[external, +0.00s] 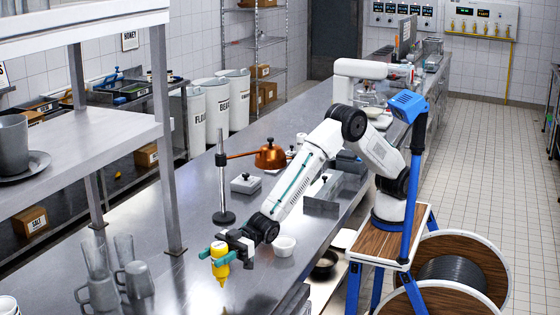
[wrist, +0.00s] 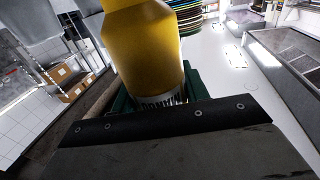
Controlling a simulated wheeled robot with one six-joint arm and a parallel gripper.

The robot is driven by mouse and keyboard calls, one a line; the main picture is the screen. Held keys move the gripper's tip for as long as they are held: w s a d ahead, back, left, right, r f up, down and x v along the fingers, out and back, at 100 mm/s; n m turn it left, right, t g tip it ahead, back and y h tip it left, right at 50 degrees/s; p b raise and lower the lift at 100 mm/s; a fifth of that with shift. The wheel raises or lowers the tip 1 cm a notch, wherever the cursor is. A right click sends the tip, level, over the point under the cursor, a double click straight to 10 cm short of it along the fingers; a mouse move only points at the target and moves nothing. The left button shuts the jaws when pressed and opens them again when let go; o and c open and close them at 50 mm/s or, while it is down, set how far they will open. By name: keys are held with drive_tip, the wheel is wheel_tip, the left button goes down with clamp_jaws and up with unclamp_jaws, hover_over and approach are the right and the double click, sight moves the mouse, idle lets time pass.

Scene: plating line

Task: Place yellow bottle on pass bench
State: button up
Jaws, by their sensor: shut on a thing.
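The yellow bottle (external: 220,265) has a white band and hangs nozzle-down in my gripper (external: 219,256). My gripper is shut on it, with green fingers around the bottle. In the wrist view the bottle (wrist: 143,45) fills the upper middle, and the green fingers (wrist: 196,88) show beside its lower end. The long steel bench (external: 180,270) runs below the gripper. The bottle looks held above the bench top; the exact gap is hard to tell. No label tells me which surface is the pass bench.
Grey mugs and glasses (external: 133,280) stand left of the bottle. A post stand (external: 223,217) and a copper pan (external: 270,155) are behind. A steel shelf (external: 90,150) overhangs the left side.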

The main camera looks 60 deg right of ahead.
sight(214, 269)
drive_tip(key=shift+w+a+f, duration=0.1)
drive_tip(key=shift+f, duration=1.65)
drive_tip(key=o, duration=0.7)
drive_tip(key=shift+f, duration=0.15)
drive_tip(key=shift+o, duration=0.2)
drive_tip(key=shift+r, duration=0.2)
drive_tip(key=shift+o, duration=0.3)
drive_tip(key=v, duration=1.2)
